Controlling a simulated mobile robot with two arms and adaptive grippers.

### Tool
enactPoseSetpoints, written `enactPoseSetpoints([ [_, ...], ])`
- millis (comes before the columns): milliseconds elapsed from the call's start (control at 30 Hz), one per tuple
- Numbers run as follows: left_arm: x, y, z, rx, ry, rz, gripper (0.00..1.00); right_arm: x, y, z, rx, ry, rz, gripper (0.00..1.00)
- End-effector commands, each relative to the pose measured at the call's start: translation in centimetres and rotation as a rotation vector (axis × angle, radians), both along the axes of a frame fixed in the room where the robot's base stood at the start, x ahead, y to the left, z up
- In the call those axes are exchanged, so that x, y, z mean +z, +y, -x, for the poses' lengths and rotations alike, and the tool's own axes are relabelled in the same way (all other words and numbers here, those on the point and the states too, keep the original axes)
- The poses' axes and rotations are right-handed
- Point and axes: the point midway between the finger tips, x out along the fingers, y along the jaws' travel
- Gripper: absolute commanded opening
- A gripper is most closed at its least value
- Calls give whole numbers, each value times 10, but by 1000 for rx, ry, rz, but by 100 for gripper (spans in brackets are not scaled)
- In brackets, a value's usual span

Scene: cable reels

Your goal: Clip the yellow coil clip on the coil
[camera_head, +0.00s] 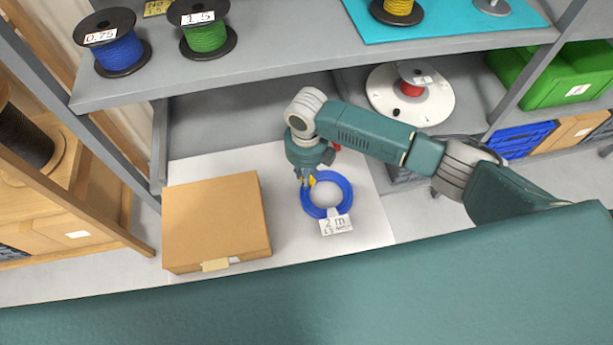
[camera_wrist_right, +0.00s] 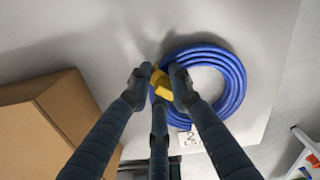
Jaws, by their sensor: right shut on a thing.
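The blue coil (camera_head: 346,187) lies flat on the white board, with a white paper tag marked 2 m (camera_head: 336,225) at its near edge. It also shows in the right wrist view (camera_wrist_right: 237,82). My right gripper (camera_head: 307,180) is over the coil's left side, pointing down. In the wrist view its fingers (camera_wrist_right: 160,80) are closed on the yellow coil clip (camera_wrist_right: 161,88). The clip overlaps the coil's left edge; I cannot tell whether it is around the strands or just above them. The clip shows only as a small yellow spot in the head view (camera_head: 312,181). My left gripper is not in view.
A closed cardboard box (camera_head: 215,220) stands left of the coil on the white board (camera_head: 370,215). A shelf (camera_head: 290,58) above holds blue (camera_head: 118,50), green (camera_head: 206,35) and yellow (camera_head: 398,7) reels. A white reel (camera_head: 435,100) lies behind right. Board right of the coil is clear.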

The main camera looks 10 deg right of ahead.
Motion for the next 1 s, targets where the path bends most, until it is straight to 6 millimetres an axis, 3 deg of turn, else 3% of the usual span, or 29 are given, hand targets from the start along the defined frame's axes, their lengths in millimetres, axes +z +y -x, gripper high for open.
enactPoseSetpoints([
  [33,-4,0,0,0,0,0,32,-21,-1,15,0,30,6,0],
  [533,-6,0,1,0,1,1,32,-23,0,15,-1,30,4,0],
  [567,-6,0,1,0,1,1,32,-23,0,15,-1,30,4,24],
  [667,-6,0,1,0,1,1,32,-23,0,15,-1,31,3,42],
  [1000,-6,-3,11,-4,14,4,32,-22,0,15,0,29,5,43],
])
